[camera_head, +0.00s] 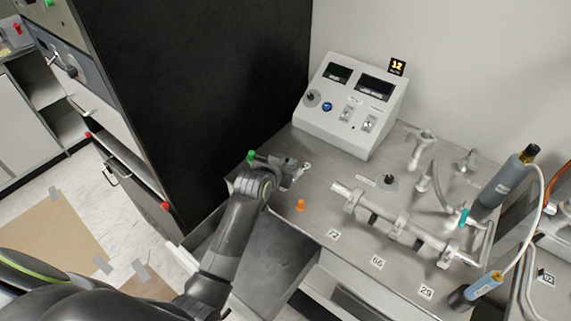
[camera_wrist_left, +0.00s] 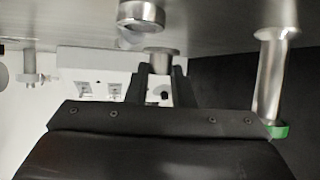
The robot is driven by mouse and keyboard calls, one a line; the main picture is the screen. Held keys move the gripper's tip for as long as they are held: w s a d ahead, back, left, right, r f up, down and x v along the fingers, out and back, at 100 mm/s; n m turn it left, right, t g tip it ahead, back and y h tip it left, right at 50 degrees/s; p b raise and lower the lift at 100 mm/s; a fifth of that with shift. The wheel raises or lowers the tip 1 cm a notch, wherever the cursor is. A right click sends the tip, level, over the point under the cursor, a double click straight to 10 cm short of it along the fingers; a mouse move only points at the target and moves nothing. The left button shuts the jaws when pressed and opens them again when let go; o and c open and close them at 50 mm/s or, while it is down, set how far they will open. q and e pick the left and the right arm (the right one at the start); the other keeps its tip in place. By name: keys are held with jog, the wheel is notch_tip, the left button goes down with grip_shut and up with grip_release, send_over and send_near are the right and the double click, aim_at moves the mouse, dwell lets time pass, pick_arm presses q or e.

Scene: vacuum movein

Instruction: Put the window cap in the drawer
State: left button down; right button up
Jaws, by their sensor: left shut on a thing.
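My left gripper (camera_head: 298,167) is at the back left part of the metal table. It is shut on a small grey metal cylinder, which I take to be the window cap (camera_wrist_left: 161,62); the cap also shows as a small silver piece in the head view (camera_head: 306,167). In the left wrist view the fingers (camera_wrist_left: 161,88) are on either side of it. Whether the cap touches the tabletop I cannot tell. An open drawer (camera_head: 268,257) with a grey interior is below the table's front left edge, partly hidden by my left arm. My right gripper is not in view.
A white control box (camera_head: 352,105) stands at the back. A small orange piece (camera_head: 300,205) is near the front edge. Metal tubing (camera_head: 400,222) fills the table's right. A tall black cabinet (camera_head: 190,80) is at left. A green-ringed metal post (camera_wrist_left: 274,80) is beside the gripper.

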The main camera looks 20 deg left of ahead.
pick_arm(q)
jog(key=shift+f, duration=0.55)
jog(key=c, duration=1.5)
grip_release()
jog(key=shift+f, duration=0.15)
jog(key=shift+c, duration=0.2)
